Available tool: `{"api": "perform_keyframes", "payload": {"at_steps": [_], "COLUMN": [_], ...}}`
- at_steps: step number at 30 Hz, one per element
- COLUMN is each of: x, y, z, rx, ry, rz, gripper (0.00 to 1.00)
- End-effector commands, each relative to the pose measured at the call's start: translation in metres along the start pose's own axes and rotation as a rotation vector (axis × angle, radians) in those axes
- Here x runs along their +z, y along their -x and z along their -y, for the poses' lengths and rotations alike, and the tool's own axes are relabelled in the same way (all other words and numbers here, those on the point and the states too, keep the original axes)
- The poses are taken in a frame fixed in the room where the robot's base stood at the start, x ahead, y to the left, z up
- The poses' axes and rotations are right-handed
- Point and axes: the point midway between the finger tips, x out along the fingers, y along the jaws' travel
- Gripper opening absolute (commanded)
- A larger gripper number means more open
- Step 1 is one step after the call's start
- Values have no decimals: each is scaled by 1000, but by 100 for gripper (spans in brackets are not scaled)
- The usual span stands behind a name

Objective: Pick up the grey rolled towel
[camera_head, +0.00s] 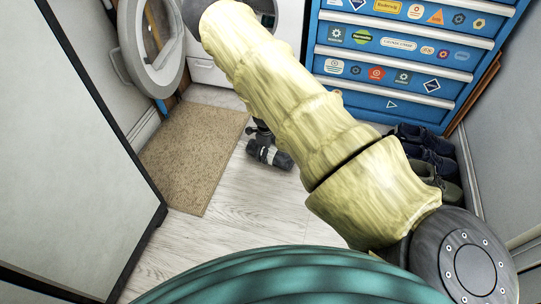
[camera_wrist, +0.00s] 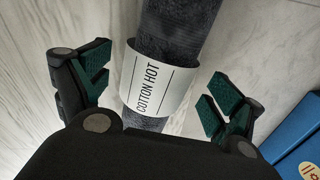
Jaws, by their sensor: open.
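The grey rolled towel (camera_wrist: 185,28) lies on the pale wood floor in the wrist view. My gripper (camera_wrist: 160,89) is open, with one green-padded finger on each side of the banded part of the towel. Gaps show between the fingers and the towel. The near end of the roll is hidden by my gripper's body. In the head view my gripper (camera_head: 262,139) is small and partly behind my arm.
A brown mat (camera_head: 192,150) lies left of the towel. A blue tool chest (camera_head: 395,60) with stickers stands at the back right, with several shoes (camera_head: 440,165) by it. An open round washer door (camera_head: 150,45) is at the back left. A white cabinet (camera_head: 70,150) stands left.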

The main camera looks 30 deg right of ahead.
Motion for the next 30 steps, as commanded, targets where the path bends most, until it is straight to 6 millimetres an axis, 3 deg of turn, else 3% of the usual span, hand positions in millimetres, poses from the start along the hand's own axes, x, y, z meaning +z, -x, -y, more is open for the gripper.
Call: {"api": "perform_keyframes", "payload": {"at_steps": [6, 15, 24, 26, 30], "x": [0, 0, 0, 0, 0], "y": [-27, -29, -29, -29, -29], "z": [-2, -2, -2, -1, -1], "rx": [2, 1, 1, 1, 1], "ry": [1, 1, 1, 1, 1], "rz": [0, 0, 0, 0, 0], "gripper": [93, 93, 40, 35, 35]}}
